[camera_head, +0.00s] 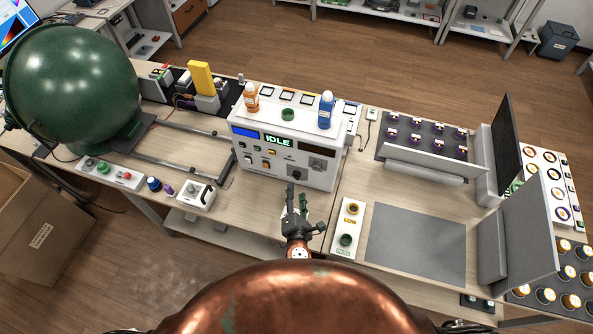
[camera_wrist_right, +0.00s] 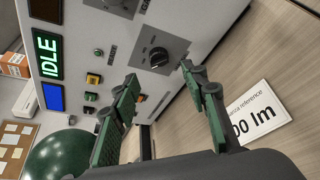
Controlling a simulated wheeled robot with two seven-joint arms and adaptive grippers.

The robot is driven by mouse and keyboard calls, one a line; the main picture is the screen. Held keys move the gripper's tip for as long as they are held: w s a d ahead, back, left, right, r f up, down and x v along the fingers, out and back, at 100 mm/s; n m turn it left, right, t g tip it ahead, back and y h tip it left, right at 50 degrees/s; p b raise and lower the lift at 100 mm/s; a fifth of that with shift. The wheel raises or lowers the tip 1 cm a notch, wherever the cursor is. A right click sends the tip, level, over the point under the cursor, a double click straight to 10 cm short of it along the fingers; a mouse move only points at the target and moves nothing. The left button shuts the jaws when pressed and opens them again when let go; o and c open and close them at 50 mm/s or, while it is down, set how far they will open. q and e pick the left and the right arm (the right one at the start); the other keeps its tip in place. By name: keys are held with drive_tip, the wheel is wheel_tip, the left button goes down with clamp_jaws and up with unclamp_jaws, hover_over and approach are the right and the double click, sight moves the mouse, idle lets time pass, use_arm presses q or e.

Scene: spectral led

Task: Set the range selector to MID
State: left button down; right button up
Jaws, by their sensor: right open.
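The white instrument (camera_head: 285,153) stands on the bench with a green IDLE display, which also shows in the wrist view (camera_wrist_right: 46,56). A black round knob (camera_head: 296,174) on a dark plate sits low on its front and looks like the range selector. The knob (camera_wrist_right: 160,57) shows larger in the wrist view; its printed labels are too small to read. My right gripper (camera_head: 297,188) is open and empty, just in front of the knob. Its two dark green fingers (camera_wrist_right: 159,73) are spread, with the knob beyond the gap and apart from them. My left gripper is not in view.
Small buttons and switches (camera_wrist_right: 93,79) lie beside the knob on the panel. An orange bottle (camera_head: 251,98) and a blue bottle (camera_head: 325,111) stand on top. A white button box (camera_head: 347,228) and a grey mat (camera_head: 416,244) lie to the right. A large green sphere (camera_head: 72,85) stands left.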

sight(296, 178)
drive_tip(key=x, duration=0.4)
drive_tip(key=shift+w+a, duration=0.1)
drive_tip(key=shift+w, duration=0.3)
drive_tip(key=shift+x, duration=1)
drive_tip(key=shift+w, duration=0.3)
drive_tip(key=c, duration=0.7)
clamp_jaws()
use_arm(q)
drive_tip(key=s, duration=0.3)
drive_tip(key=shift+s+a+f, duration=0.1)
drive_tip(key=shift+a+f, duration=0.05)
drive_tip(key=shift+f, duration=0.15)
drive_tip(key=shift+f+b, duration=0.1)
drive_tip(key=shift+b, duration=0.25)
use_arm(e)
drive_tip(key=shift+f, duration=0.1)
